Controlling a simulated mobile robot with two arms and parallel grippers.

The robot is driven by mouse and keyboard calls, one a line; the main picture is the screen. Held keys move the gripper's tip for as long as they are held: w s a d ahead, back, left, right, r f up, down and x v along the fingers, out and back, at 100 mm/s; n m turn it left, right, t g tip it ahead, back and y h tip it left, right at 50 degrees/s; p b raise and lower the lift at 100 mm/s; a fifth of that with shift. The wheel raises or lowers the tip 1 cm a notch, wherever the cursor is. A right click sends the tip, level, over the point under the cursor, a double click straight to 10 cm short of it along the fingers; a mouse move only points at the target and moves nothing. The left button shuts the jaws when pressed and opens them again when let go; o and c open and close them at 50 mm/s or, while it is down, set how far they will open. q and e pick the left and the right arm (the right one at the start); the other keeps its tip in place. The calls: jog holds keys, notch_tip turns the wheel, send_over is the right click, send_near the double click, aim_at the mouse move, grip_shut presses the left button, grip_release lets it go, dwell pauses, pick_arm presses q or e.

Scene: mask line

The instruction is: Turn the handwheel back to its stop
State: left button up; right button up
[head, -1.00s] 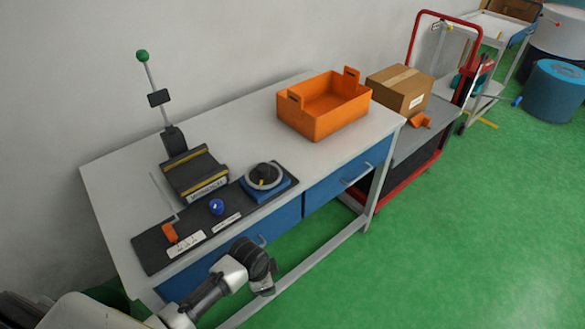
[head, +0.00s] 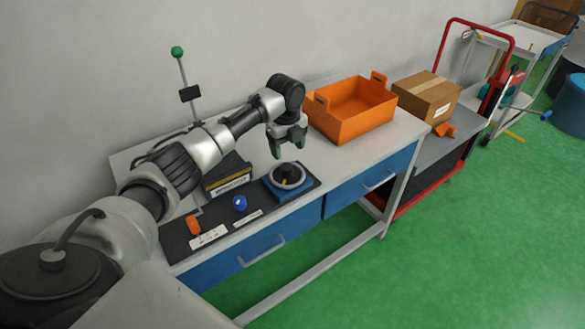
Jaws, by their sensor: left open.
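The handwheel (head: 288,175) is a dark hub with a light ring on a blue base, at the right end of the black panel on the bench. My left gripper (head: 289,150) is open, with its fingers pointing down above the handwheel and apart from it. Nothing is between its fingers. My left arm reaches across the left part of the bench and hides part of the dark machine there. My right gripper is not in view.
On the black panel (head: 262,216) are a blue knob (head: 240,202) and an orange lever (head: 193,225). A green-topped pole (head: 177,52) stands behind. An orange crate (head: 352,112) sits right of my gripper. A trolley with a cardboard box (head: 427,96) stands beyond the bench.

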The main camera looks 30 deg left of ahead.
aim_at(287, 166)
pick_arm(q)
jog(key=shift+w+a+r, duration=0.2)
jog(key=shift+a+r, duration=0.3)
jog(key=shift+r, duration=0.15)
notch_tip(287, 166, down, 10)
jog(key=shift+w+f+p, duration=0.15)
jog(key=shift+f+p, duration=0.1)
jog(key=shift+p, duration=0.25)
jog(key=shift+d, duration=0.1)
jog(key=c, duration=0.9)
